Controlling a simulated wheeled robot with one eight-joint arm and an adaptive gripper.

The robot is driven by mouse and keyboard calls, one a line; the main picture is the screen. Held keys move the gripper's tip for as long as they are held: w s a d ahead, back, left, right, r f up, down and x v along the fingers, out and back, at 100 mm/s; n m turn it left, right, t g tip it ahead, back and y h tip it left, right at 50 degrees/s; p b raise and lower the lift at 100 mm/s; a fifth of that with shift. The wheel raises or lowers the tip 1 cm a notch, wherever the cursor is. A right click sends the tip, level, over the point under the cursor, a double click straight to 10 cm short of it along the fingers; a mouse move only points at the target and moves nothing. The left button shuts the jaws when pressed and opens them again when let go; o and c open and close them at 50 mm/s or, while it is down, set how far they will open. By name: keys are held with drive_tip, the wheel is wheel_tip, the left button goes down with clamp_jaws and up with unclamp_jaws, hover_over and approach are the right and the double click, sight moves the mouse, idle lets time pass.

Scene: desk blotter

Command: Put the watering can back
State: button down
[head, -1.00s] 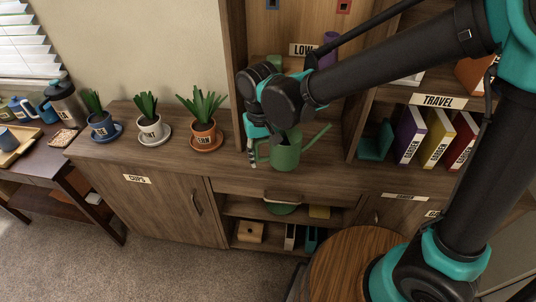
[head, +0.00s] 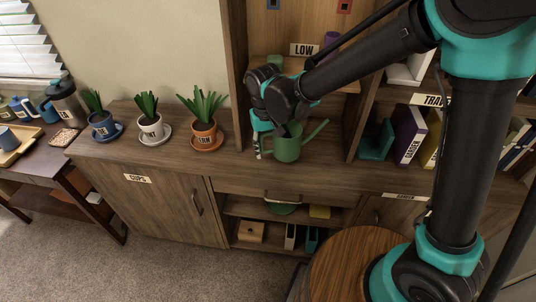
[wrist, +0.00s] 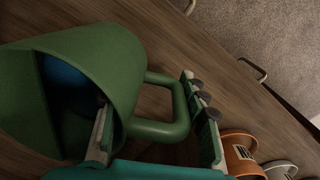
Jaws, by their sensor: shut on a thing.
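The green watering can (head: 288,150) is upright at the counter in front of the open cabinet bay, its spout pointing right. My gripper (head: 263,146) is at its left, handle side. In the wrist view, the can (wrist: 110,55) fills the left part, with something blue partly visible inside its opening. My gripper (wrist: 155,130) is shut on the can at its handle, one finger by the can's opening and the other beyond the handle loop. I cannot tell whether the can's base touches the counter.
Potted plants stand to the left, the nearest in a terracotta pot (head: 205,135). A shelf labelled LOW (head: 304,50) is above and behind the can. Binders (head: 409,137) and a teal bookend (head: 377,143) stand to the right. The counter (head: 240,172) left of the can is clear.

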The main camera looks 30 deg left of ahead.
sight(268, 162)
wheel_tip(268, 162, down, 2)
drive_tip(key=shift+f, duration=0.25)
drive_tip(key=shift+w+f, duration=0.2)
drive_tip(key=shift+f, duration=0.15)
drive_tip(key=shift+a, duration=0.1)
drive_tip(key=c, duration=0.8)
unclamp_jaws()
drive_tip(key=shift+f, duration=0.1)
wheel_tip(268, 162, up, 12)
drive_tip(key=shift+s+a+r, duration=0.15)
